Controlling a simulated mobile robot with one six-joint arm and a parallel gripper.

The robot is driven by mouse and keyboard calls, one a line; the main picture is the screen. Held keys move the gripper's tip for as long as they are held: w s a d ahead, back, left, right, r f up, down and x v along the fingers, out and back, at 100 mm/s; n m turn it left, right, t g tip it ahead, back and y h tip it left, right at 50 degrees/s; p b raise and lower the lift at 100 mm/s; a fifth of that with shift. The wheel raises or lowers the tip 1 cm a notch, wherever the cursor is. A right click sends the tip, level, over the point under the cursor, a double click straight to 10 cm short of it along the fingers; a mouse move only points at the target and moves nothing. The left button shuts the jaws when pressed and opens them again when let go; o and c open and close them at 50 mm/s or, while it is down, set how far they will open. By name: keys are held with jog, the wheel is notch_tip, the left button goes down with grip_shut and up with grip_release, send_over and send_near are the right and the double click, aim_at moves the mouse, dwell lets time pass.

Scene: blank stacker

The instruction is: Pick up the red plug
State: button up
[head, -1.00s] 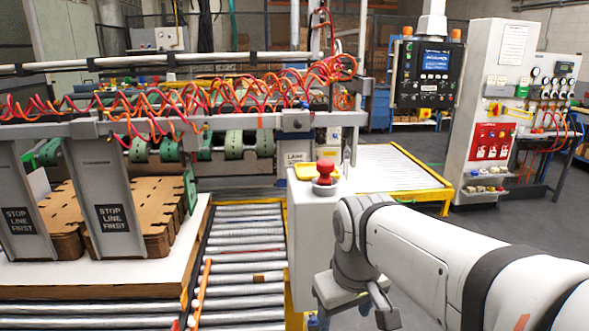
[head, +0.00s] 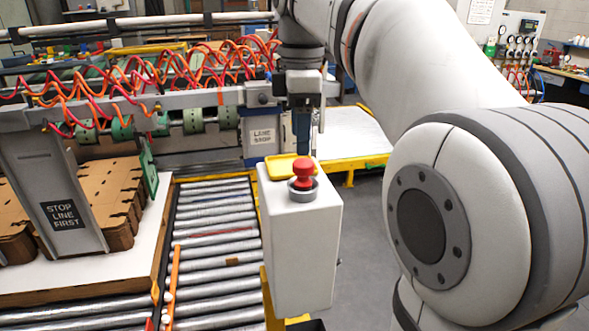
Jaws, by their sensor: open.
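The red plug (head: 303,173) is a knob with a round top, standing upright in a grey ring (head: 303,193) on top of a white box-shaped pedestal (head: 300,240). My gripper (head: 307,128) points down and shows just above the plug in the picture, apart from it. It is open and nothing shows between its fingers. The fingers are small and partly blend into the background, and the exact depth gap to the plug is hard to tell.
A yellow tray (head: 290,166) lies on the pedestal behind the plug. A roller conveyor (head: 215,240) runs left of the pedestal. Cardboard stacks (head: 100,195) lie further left. A grey rail with coiled red and orange hoses (head: 190,97) crosses behind. Grey floor is free to the right.

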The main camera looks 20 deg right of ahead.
aim_at(304, 161)
jog(key=f, duration=0.7)
jog(key=shift+s+d, duration=0.15)
jog(key=shift+d, duration=0.15)
jog(key=shift+c, duration=0.3)
jog(key=c, duration=1)
jog(key=shift+r, duration=0.1)
